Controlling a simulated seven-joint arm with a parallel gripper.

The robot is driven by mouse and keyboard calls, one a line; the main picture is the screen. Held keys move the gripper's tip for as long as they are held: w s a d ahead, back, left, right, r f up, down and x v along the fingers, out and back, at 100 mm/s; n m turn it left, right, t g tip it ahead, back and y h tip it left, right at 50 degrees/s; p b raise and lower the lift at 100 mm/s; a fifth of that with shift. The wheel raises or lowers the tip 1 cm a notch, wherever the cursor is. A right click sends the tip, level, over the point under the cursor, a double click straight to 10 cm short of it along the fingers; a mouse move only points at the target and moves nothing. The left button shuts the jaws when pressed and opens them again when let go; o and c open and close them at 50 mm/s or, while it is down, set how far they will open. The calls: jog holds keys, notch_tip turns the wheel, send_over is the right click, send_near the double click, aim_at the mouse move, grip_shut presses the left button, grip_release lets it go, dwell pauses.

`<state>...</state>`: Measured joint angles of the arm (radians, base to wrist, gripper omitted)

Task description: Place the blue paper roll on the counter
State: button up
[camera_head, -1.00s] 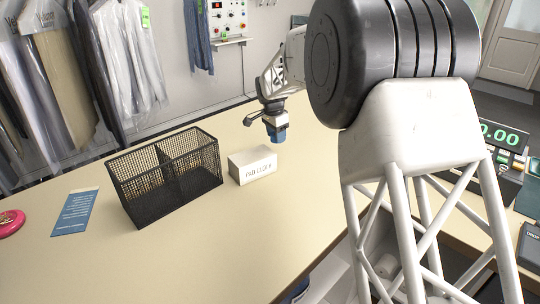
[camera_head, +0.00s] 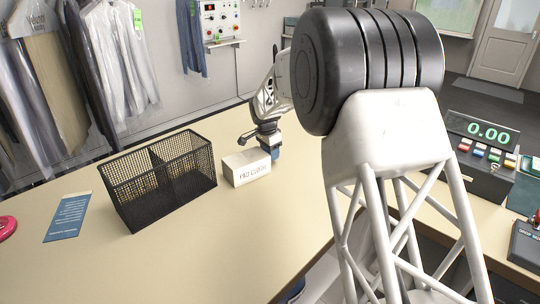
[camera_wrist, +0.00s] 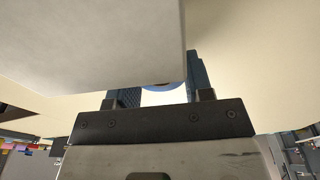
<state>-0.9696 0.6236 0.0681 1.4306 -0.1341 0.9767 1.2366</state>
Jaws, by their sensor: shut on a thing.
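My gripper (camera_head: 270,148) hangs over the far part of the counter (camera_head: 225,245), close behind and to the right of a white box in the head view. In the wrist view, my gripper's two dark blue fingers (camera_wrist: 161,90) stand either side of the blue paper roll (camera_wrist: 163,87). Only a small blue and white piece of the roll shows there; a large pale surface covers much of the rest. My gripper is shut on the roll. In the head view the blue at the fingertips is small, and I cannot tell whether the roll touches the counter.
A blue leaflet (camera_head: 68,217) and a pink object (camera_head: 7,227) lie farther left. A register (camera_head: 484,150) stands at right. The front counter is clear.

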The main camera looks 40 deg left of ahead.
jog(key=shift+f, duration=0.7)
jog(key=shift+f, duration=0.1)
jog(key=o, duration=1)
jog(key=r, duration=0.4)
jog(key=s+r, duration=0.1)
jog(key=r, duration=0.7)
jog(key=shift+s+a+r, duration=0.1)
jog(key=shift+s+a, duration=0.05)
jog(key=shift+s, duration=0.05)
